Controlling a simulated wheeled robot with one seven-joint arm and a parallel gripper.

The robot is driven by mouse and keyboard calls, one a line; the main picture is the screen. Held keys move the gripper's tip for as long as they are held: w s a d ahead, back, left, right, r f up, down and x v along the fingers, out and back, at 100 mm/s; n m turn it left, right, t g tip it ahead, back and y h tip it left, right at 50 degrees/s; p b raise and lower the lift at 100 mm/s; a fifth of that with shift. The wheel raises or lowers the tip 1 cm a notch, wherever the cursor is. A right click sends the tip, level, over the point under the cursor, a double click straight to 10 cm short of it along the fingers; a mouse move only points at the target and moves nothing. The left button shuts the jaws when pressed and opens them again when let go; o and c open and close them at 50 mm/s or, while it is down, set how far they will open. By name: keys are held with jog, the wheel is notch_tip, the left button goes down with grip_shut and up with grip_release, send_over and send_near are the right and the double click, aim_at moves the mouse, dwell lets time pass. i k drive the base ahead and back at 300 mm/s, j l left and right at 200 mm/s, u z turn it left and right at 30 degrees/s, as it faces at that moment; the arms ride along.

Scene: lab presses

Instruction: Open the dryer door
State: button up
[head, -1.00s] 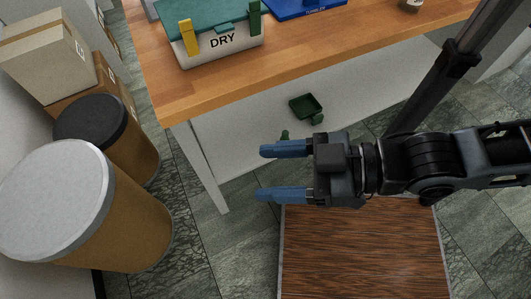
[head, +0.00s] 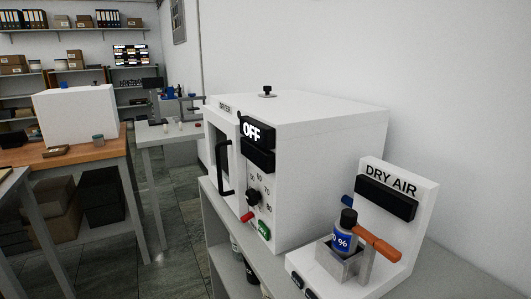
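The dryer (head: 318,150) is a white box on a grey bench in the head view, right of centre. Its door (head: 224,148) is on the left-facing front, with a dark window and a black vertical bar handle (head: 226,167). The door looks shut. A display (head: 252,133) beside it reads OFF, above a black dial (head: 253,197), a red control (head: 247,216) and a green button (head: 264,230). My gripper is not in this view.
A white DRY AIR unit (head: 390,215) with an orange lever (head: 376,242) stands right of the dryer, holding a dark-capped bottle (head: 345,232). A wooden table (head: 100,150) with a white box (head: 78,115) stands left. Floor (head: 187,225) shows between table and bench.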

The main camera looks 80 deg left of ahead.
aim_at(233, 188)
jog(key=u, duration=2.15)
